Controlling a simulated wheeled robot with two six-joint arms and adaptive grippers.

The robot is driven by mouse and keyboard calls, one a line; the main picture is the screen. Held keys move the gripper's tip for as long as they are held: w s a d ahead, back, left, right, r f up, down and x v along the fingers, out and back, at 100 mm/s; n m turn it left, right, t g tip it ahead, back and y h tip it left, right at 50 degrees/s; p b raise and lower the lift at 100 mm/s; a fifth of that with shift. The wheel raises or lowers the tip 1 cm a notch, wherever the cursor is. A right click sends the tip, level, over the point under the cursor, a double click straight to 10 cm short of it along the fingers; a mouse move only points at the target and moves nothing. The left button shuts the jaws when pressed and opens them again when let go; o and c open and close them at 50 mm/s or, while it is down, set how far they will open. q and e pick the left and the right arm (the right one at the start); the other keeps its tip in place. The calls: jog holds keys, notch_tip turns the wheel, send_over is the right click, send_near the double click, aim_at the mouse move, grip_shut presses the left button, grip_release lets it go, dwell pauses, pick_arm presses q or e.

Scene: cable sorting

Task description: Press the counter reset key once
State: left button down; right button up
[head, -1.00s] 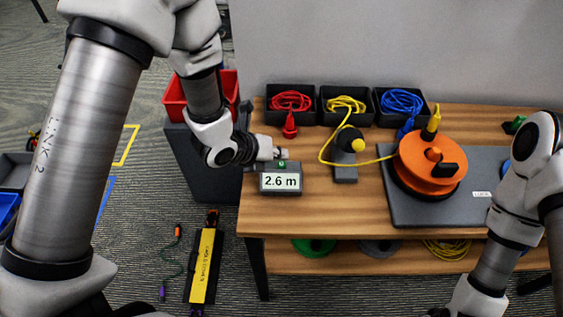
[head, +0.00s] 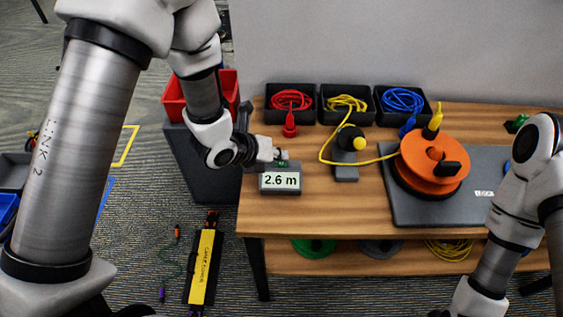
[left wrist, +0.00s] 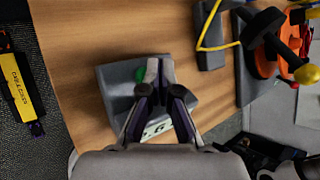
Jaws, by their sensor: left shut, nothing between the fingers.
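The counter (head: 280,182) is a grey box at the front left of the wooden table, and its display reads 2.6 m. Its green reset key (head: 283,162) is on the top face, partly hidden by my gripper in the head view. The key also shows in the left wrist view (left wrist: 140,75). My left gripper (head: 277,154) is shut and empty, pointing down over the counter's top. In the left wrist view its fingertips (left wrist: 158,68) are right beside the key; I cannot tell whether they touch it. My right arm is at the right, its gripper out of view.
An orange cable reel (head: 432,168) sits on a dark grey plate (head: 400,212), its yellow cable running to a dark stand (head: 345,172). Black bins with red (head: 291,118), yellow (head: 345,118) and blue (head: 402,120) cables line the back. The table's front strip is clear.

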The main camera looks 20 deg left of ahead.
aim_at(279, 163)
pick_arm(q)
jog(key=shift+f+b, duration=0.5)
jog(key=shift+b, duration=0.1)
dwell(0.5)
jog(key=shift+r, duration=0.1)
jog(key=shift+r+p, duration=0.55)
jog(key=shift+r, duration=0.3)
jog(key=shift+r+p, duration=1.7)
jog(key=shift+r, duration=0.9)
jog(key=shift+f, duration=0.1)
